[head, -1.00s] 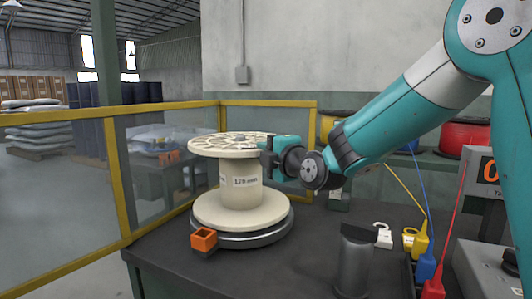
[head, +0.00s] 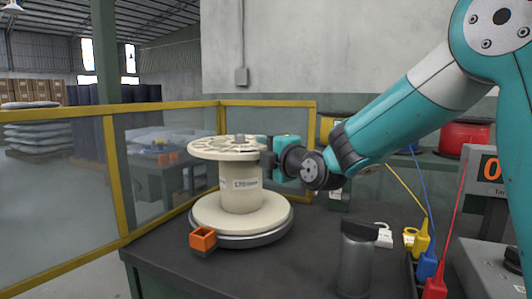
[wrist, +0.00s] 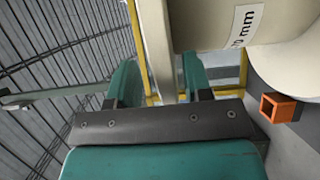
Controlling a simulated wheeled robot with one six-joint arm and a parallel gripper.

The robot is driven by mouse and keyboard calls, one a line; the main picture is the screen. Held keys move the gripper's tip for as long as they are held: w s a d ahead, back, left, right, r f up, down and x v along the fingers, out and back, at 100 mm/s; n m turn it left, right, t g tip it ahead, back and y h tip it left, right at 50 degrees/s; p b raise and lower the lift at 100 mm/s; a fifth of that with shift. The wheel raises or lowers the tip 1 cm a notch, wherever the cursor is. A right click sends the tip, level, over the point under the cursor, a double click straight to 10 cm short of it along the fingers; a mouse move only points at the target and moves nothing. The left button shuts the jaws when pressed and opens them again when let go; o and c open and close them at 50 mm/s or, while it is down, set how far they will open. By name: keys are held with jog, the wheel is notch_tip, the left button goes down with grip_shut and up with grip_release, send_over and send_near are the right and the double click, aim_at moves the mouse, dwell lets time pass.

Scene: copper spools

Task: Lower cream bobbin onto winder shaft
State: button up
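The cream bobbin (head: 240,198) stands upright on the round grey winder base (head: 247,241), its lower flange over the base. A small grey stub, apparently the tip of the winder shaft (head: 239,139), shows at the middle of the top flange; the rest is hidden inside the bobbin. My gripper (head: 266,158) is at the right edge of the top flange. In the wrist view the flange rim (wrist: 156,45) runs between the two fingers of my gripper (wrist: 160,85), with a narrow gap seen on each side. The fingers look open around the rim.
An orange block (head: 203,239) sits at the base's front left edge. A grey cylinder (head: 356,262) stands at the bench front. Yellow-framed guard panels (head: 165,109) enclose the left and back. Coloured plugs (head: 427,266) and a display box are at the right.

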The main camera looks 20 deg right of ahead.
jog(key=shift+f, duration=0.2)
jog(key=b+v, duration=0.4)
jog(key=v, duration=1.3)
jog(key=shift+s, duration=0.25)
